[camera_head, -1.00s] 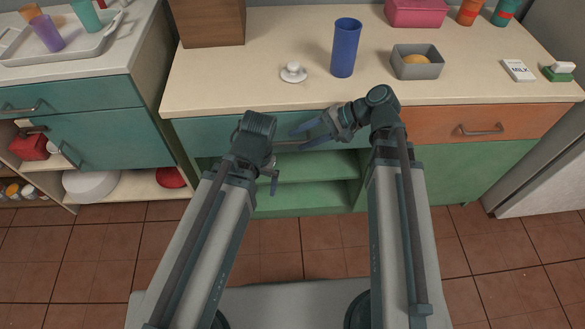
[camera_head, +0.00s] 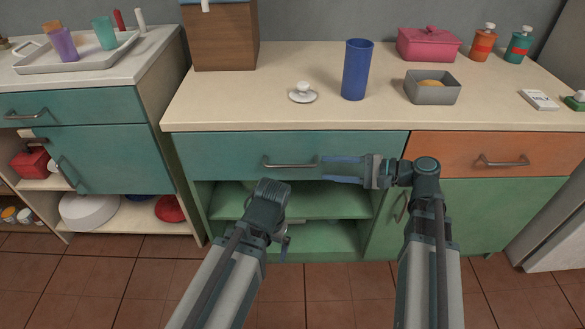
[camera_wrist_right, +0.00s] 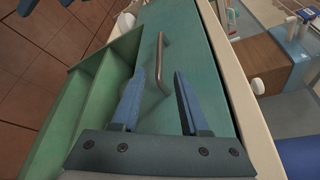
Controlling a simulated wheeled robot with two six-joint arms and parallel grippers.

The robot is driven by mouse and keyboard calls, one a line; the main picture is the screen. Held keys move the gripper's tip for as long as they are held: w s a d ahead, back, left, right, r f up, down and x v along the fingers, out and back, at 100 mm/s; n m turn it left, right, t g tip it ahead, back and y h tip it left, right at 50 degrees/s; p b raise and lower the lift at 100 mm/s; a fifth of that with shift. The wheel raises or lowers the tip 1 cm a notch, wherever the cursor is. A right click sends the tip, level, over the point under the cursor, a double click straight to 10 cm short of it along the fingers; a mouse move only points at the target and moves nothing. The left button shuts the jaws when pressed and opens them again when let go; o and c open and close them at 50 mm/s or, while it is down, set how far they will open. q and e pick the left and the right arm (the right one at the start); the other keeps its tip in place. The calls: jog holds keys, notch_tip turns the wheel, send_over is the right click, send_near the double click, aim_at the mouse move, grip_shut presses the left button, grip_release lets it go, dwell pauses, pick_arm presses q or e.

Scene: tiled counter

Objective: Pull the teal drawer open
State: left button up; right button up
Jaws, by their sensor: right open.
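The teal drawer (camera_head: 225,155) is in the middle of the counter front, below the worktop, and looks flush with the frame. Its grey bar handle (camera_head: 290,166) is in plain view and also shows in the right wrist view (camera_wrist_right: 160,62). My right gripper (camera_head: 324,169) points left along the drawer front, with its blue fingertips near the handle's right end. In the right wrist view its fingers (camera_wrist_right: 157,80) are apart, and the handle lies ahead, roughly between them, with no grip on it. My left gripper (camera_head: 282,238) is low in front of the open shelves, mostly hidden by its wrist.
An orange drawer (camera_head: 455,150) is to the right, and another teal drawer (camera_head: 85,105) is in the left cabinet. A blue cup (camera_head: 356,70), a small white-knobbed lid (camera_head: 303,94) and a grey bin (camera_head: 435,90) stand on the worktop above. Open green shelves (camera_head: 325,205) lie below.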

aim_at(299, 166)
jog(key=b+x, duration=0.2)
jog(key=x, duration=0.9)
jog(key=shift+w+f, duration=0.1)
grip_shut()
dwell(1.1)
